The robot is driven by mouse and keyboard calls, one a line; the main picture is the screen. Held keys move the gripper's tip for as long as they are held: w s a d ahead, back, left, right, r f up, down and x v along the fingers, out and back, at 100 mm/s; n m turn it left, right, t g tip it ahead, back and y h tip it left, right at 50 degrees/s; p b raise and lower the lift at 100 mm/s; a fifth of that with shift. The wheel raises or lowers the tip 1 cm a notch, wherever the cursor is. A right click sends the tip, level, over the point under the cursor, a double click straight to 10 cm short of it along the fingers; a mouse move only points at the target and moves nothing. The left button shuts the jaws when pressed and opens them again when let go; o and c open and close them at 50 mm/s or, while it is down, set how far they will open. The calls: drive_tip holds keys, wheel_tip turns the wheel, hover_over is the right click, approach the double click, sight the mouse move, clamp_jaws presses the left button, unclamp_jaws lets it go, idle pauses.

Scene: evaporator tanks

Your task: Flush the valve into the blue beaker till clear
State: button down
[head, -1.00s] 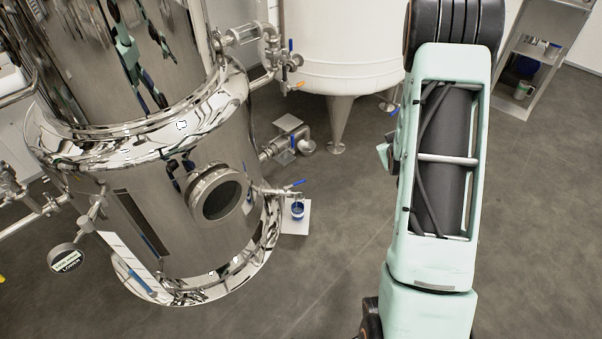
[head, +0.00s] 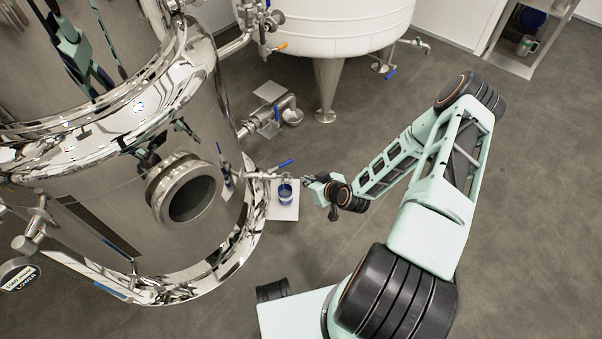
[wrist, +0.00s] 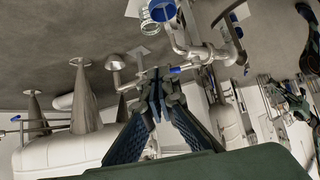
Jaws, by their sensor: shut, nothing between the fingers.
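The valve (head: 262,175) is a small steel tap low on the side of the big steel tank, with a blue lever handle (head: 285,164). The blue beaker (head: 285,192) stands upright on a white plate (head: 285,212) below the valve's outlet. My gripper (head: 306,180) is just right of the valve, shut and empty. In the wrist view the scene is upside down. My gripper's fingertips (wrist: 157,77) are together near a blue handle (wrist: 183,68), and I cannot tell whether they touch it. The beaker (wrist: 160,10) shows at the top edge.
The steel tank (head: 110,210) with a round porthole (head: 188,195) fills the left. A white tank (head: 330,30) on cone legs stands behind, and a pipe fitting (head: 270,118) lies between them. A shelf (head: 525,40) is at the back right. The grey floor at right is open.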

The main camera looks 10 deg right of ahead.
sight(281, 165)
drive_tip(key=w+a+f+b, duration=0.3)
drive_tip(key=w+f, duration=0.2)
drive_tip(key=w, duration=0.4)
drive_tip(key=shift+w+a, duration=0.2)
drive_tip(key=shift+w, duration=0.15)
drive_tip(key=shift+w+d, duration=0.1)
